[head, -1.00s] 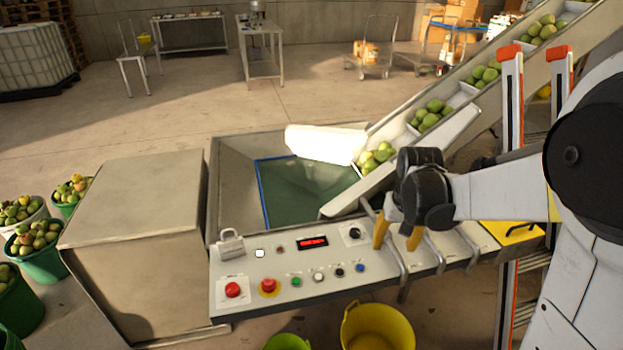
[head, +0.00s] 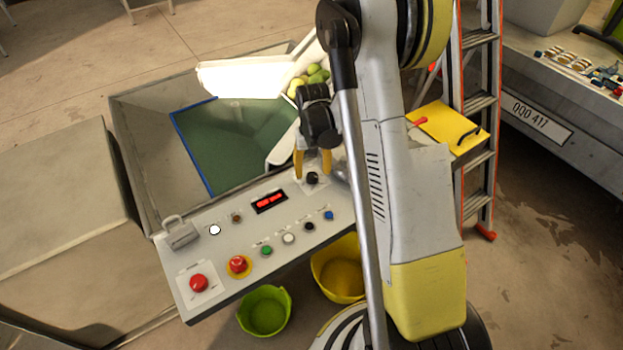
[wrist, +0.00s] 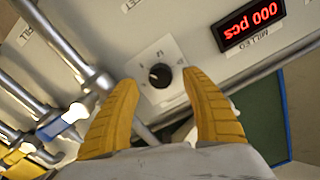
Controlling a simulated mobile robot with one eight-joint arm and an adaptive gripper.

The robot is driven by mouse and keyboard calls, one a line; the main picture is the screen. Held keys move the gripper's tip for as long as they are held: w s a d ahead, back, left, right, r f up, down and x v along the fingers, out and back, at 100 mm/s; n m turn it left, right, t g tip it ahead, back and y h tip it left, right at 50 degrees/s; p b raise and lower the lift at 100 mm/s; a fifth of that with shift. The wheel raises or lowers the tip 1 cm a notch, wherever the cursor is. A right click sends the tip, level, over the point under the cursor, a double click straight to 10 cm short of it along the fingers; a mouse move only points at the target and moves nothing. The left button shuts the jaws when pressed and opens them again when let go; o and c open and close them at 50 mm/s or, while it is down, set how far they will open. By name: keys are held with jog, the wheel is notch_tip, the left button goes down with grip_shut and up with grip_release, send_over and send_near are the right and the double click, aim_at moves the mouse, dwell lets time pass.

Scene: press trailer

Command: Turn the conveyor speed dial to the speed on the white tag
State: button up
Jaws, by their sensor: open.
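The speed dial is a black round knob (head: 312,178) on a white square scale plate, at the panel's upper right in the head view. In the wrist view the dial (wrist: 160,76) shows a light pointer mark toward the picture's upper left; the scale figures are too small to read surely. My gripper (head: 312,166) is open above the dial, its yellow fingers spread. In the wrist view its fingertips (wrist: 161,82) lie to either side of the dial; I cannot tell how high they are above the panel. I cannot make out a white tag with a speed.
The panel also holds a red display (head: 269,201), a padlock-shaped grey piece (head: 180,232), red buttons (head: 198,283) and several small buttons. Pipes with a blue handle (wrist: 75,112) lie left of my fingers in the wrist view. An orange ladder (head: 480,110) stands at right.

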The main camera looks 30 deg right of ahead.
jog(key=shift+f+b, duration=0.3)
jog(key=shift+f, duration=1.05)
jog(key=shift+w, duration=0.1)
grip_shut()
jog(key=shift+n, duration=0.3)
jog(key=n+b, duration=0.1)
jog(key=n, duration=0.4)
jog(key=n+b, duration=0.1)
jog(key=n, duration=0.5)
jog(key=shift+n, duration=0.3)
